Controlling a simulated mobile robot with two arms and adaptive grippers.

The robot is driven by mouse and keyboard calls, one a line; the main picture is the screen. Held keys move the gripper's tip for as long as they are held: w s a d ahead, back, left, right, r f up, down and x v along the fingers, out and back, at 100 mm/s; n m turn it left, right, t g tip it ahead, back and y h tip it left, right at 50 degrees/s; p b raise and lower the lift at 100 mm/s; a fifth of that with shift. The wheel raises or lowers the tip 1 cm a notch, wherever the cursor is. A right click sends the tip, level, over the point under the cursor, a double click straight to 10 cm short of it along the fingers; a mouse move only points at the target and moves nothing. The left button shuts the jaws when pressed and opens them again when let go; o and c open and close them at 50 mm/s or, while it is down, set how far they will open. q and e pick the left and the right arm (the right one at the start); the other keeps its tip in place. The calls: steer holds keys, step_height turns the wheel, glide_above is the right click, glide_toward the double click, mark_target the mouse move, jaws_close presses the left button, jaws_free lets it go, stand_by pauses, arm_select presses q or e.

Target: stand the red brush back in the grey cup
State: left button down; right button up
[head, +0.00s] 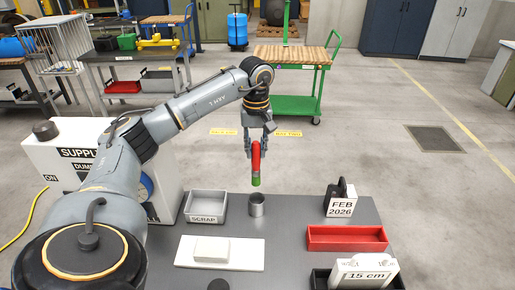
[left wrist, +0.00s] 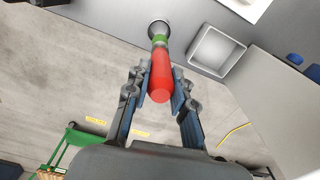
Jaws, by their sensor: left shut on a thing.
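The red brush (head: 256,160) is a red handle with a green lower end, hanging roughly upright. My left gripper (head: 256,150) is shut on its red handle. The grey cup (head: 257,204) stands on the grey table just below the brush in the head view, and a gap shows between the green end and the rim. In the left wrist view the brush (left wrist: 160,77) lies between the fingers of my left gripper (left wrist: 160,85), with its green end in line with the grey cup (left wrist: 158,29). From these views I cannot tell the exact alignment. My right gripper is not in view.
A grey SCRAP tray (head: 206,206) stands left of the cup. A white board with a block (head: 220,253) lies in front. A red tray (head: 347,239), a FEB 2026 block (head: 341,200) and a 15 cm block (head: 363,272) stand at the right. The table (head: 290,240) between is clear.

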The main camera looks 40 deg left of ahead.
mark_target(257, 164)
arm_select(q)
steer(key=shift+d+f+b, duration=0.1)
steer(key=shift+f+b, duration=0.35)
steer(key=shift+f, duration=0.35)
step_height(257, 164, down, 2)
steer(key=shift+f+b, duration=0.25)
steer(key=shift+b, duration=0.6)
steer(key=shift+f+b, duration=0.5)
steer(key=shift+f, duration=0.4)
stand_by(0.3)
